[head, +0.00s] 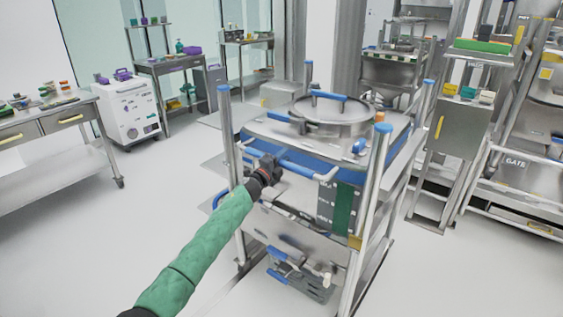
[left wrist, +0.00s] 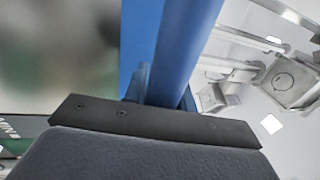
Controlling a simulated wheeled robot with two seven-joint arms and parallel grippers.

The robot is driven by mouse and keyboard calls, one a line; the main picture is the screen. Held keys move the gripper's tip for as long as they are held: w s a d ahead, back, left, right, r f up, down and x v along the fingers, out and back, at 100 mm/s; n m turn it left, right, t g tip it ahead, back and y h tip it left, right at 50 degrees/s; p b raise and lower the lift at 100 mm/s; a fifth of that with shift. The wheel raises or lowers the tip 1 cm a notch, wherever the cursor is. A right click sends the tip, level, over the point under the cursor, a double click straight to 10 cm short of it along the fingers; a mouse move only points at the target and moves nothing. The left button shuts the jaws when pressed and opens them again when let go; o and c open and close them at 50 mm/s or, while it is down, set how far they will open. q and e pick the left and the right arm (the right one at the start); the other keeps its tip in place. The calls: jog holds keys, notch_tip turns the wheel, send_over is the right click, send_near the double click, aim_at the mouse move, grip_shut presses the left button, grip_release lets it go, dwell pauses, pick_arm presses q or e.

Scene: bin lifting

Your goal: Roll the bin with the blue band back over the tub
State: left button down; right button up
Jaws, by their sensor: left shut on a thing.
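The bin with the blue band (head: 290,168) is a steel bin with a round clamped lid, in a wheeled frame with blue-capped posts, at the middle of the head view. A blue push handle (head: 310,168) runs across its near side. My left gripper (head: 267,167) is shut on the handle near its left end, with my green-sleeved arm reaching in from below. In the left wrist view the blue handle (left wrist: 183,55) passes close before the gripper. My right gripper is not in view. I cannot tell which thing is the tub.
Another steel vessel (head: 390,70) stands behind the bin. A steel cabinet (head: 460,135) and railed racks marked GATE (head: 515,163) stand to the right. A table (head: 50,130) and a white wheeled unit (head: 128,108) stand to the left. The floor left of the bin is clear.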

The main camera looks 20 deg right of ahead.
pick_arm(q)
jog(key=shift+w+a+f, duration=0.3)
jog(key=shift+a, duration=0.15)
jog(key=c, duration=1.3)
grip_release()
jog(key=shift+a, duration=0.15)
jog(key=shift+o, duration=0.8)
jog(key=shift+w+a, duration=0.1)
jog(key=shift+a, duration=0.05)
jog(key=v, duration=0.7)
jog(key=shift+s+a+b, duration=0.15)
jog(key=shift+s+b, duration=0.2)
jog(key=shift+b, duration=0.05)
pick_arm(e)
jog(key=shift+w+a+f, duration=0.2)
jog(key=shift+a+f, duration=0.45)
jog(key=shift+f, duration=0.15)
pick_arm(q)
jog(key=shift+f, duration=0.1)
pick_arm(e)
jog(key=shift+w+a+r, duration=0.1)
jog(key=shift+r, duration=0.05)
